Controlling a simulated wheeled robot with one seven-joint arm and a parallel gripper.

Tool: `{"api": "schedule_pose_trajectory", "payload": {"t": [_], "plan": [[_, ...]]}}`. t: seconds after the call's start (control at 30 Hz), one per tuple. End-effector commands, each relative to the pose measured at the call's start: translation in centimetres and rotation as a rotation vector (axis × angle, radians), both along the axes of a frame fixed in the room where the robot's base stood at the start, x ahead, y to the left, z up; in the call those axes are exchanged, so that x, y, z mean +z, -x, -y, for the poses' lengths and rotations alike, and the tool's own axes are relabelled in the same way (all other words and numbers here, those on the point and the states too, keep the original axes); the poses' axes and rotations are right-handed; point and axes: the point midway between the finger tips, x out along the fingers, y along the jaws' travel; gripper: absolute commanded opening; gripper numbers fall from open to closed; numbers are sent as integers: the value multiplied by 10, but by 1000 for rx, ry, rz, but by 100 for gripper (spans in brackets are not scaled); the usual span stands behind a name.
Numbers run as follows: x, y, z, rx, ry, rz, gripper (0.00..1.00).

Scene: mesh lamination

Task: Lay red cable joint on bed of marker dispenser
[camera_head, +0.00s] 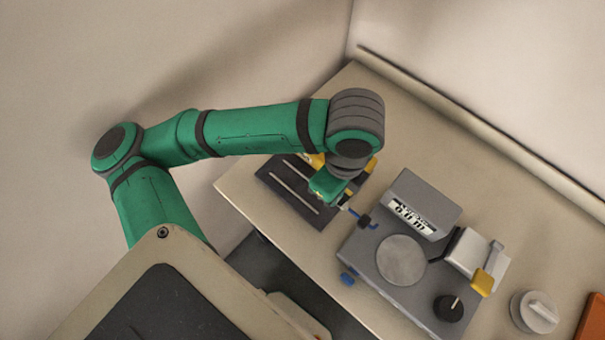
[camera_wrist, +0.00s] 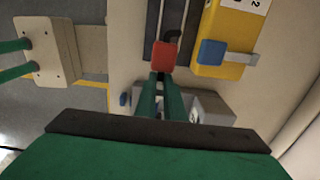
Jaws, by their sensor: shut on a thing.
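The red cable joint (camera_wrist: 165,55) is a small red block with a dark hooked piece above it in the wrist view. My gripper (camera_wrist: 161,78) has its two green fingers close together, shut on the red cable joint. In the head view my gripper (camera_head: 340,200) is over the right side of a dark slotted plate, and the red cable joint cannot be made out. A yellow unit (camera_wrist: 229,25) with a blue block and a "2" label is right of the joint in the wrist view; it looks like the marker dispenser. In the head view my arm mostly hides it.
The dark slotted plate (camera_head: 291,191) lies at the table's left end. A grey device (camera_head: 366,262) with a display, round disc and black knob stands close right of my gripper. A round grey dial (camera_head: 534,311) and an orange object (camera_head: 595,318) are farther right.

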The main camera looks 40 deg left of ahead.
Motion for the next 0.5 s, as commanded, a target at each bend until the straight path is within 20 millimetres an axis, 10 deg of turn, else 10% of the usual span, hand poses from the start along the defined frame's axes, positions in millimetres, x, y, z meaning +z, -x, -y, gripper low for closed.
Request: {"api": "schedule_pose_trajectory", "payload": {"t": [0.5], "plan": [[-54, -17, -95, 10, 4, -3, 0]]}}
